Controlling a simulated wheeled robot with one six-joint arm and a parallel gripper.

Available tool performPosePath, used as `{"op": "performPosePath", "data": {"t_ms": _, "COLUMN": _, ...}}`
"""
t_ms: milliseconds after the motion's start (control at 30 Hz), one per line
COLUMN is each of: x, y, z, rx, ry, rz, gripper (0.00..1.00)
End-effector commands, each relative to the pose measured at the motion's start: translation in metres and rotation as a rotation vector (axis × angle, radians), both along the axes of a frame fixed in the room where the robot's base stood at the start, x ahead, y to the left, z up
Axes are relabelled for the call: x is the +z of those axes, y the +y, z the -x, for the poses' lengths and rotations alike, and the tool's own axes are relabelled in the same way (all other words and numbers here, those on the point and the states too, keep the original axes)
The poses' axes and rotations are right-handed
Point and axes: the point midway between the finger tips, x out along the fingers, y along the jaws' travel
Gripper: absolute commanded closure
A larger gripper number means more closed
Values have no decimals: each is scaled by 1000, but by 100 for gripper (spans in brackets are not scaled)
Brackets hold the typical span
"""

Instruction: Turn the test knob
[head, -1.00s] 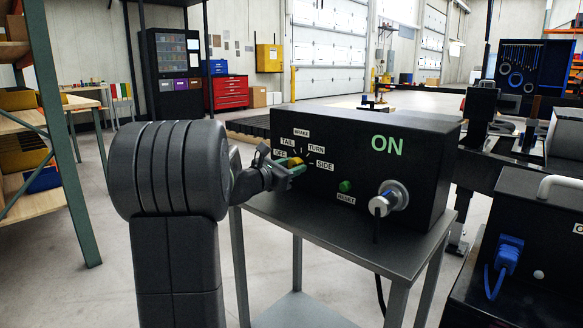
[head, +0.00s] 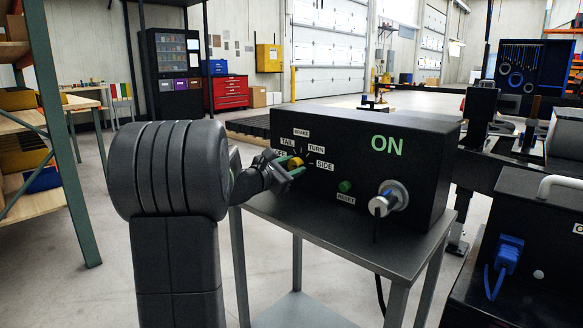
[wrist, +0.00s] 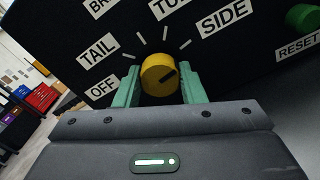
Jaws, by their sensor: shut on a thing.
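The yellow test knob (wrist: 155,68) sits on the front of a black control box (head: 420,165), among the labels OFF, TAIL, BRAKE, TURN and SIDE. It also shows in the head view (head: 295,162). My gripper (wrist: 161,83) has its two green fingers shut on the knob, one on each side. In the head view my gripper (head: 292,166) reaches the panel from the left. The dark mark on the knob points up and right in the wrist view, roughly towards the SIDE side. The OFF label is partly covered by my gripper in the head view.
A green RESET button (head: 345,186) and a silver key switch (head: 388,199) are to the right of the knob. A lit green ON sign (head: 387,147) is above them. The box stands on a grey metal stand (head: 330,232). A shelf (head: 52,130) stands at the left.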

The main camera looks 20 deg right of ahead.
Motion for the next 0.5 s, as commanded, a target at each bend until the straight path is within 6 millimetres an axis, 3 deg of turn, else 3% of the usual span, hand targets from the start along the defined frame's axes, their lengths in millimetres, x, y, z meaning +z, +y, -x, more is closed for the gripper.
{"op": "performPosePath", "data": {"t_ms": 33, "x": -1, "y": 0, "z": 0, "rx": 0, "ry": 0, "rz": -2, "gripper": 60}}
{"op": "performPosePath", "data": {"t_ms": 133, "x": -1, "y": 0, "z": 0, "rx": 0, "ry": 0, "rz": -2, "gripper": 42}}
{"op": "performPosePath", "data": {"t_ms": 500, "x": 1, "y": 6, "z": 2, "rx": 1, "ry": 0, "rz": 0, "gripper": 42}}
